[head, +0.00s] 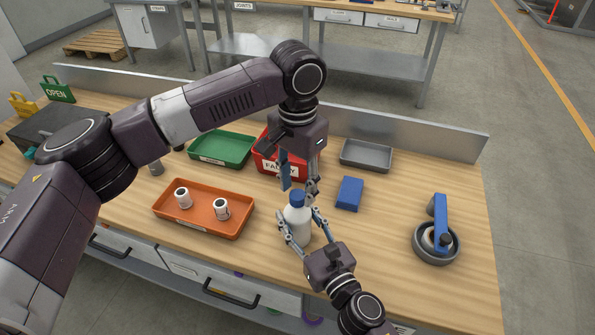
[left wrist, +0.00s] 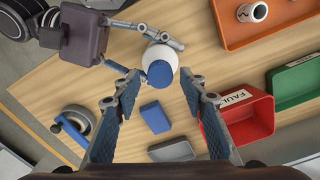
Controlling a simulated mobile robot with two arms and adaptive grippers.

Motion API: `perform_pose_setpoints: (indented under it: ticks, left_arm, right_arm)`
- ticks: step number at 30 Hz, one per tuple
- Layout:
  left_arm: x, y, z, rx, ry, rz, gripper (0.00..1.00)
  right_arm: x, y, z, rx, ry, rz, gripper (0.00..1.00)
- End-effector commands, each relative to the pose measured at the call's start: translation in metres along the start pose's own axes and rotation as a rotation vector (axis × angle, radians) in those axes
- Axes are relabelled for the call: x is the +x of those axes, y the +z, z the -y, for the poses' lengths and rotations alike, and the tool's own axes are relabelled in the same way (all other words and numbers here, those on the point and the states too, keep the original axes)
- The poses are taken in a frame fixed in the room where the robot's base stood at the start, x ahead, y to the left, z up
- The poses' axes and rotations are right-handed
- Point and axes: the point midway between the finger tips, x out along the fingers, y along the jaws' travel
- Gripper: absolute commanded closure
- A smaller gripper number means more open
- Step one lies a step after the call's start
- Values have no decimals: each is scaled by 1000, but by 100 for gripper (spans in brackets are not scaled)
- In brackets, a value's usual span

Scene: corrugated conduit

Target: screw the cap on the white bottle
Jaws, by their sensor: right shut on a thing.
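The white bottle (head: 298,222) stands upright on the bench with the blue cap (head: 297,199) on its top. In the left wrist view the cap (left wrist: 160,73) sits over the white shoulder of the bottle (left wrist: 158,52). I cannot tell how tightly it is seated. My right gripper (head: 299,214) is shut around the bottle's body from the front right. My left gripper (head: 299,187) points down just above the cap. Its fingers are spread, with the cap in line with the gap between the fingertips (left wrist: 160,88). Nothing shows gripped in it.
An orange tray (head: 203,224) with two white fittings stands left of the bottle. A green tray (head: 221,150), a red bin (head: 272,160) and a grey tray (head: 366,155) stand behind. A blue block (head: 349,193) lies close right. A round grey part (head: 436,243) is far right.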

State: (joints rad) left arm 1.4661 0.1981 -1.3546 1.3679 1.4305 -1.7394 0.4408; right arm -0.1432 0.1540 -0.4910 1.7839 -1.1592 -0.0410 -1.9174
Motion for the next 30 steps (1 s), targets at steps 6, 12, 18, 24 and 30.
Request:
perform_pose_setpoints:
  ticks: [6,12,18,24,30]
  left_arm:
    - [14,0,0,1,-1,-1,61]
    - [15,0,0,1,-1,-1,61]
    - [15,0,0,1,-1,-1,75]
    - [15,0,0,1,-1,0,98]
    - [15,0,0,3,-1,0,100]
  right_arm:
    - [0,0,0,0,0,1,100]
    - [0,0,0,0,0,1,100]
    - [0,0,0,0,0,1,100]
    - [0,0,0,0,0,1,100]
    - [0,0,0,0,0,1,100]
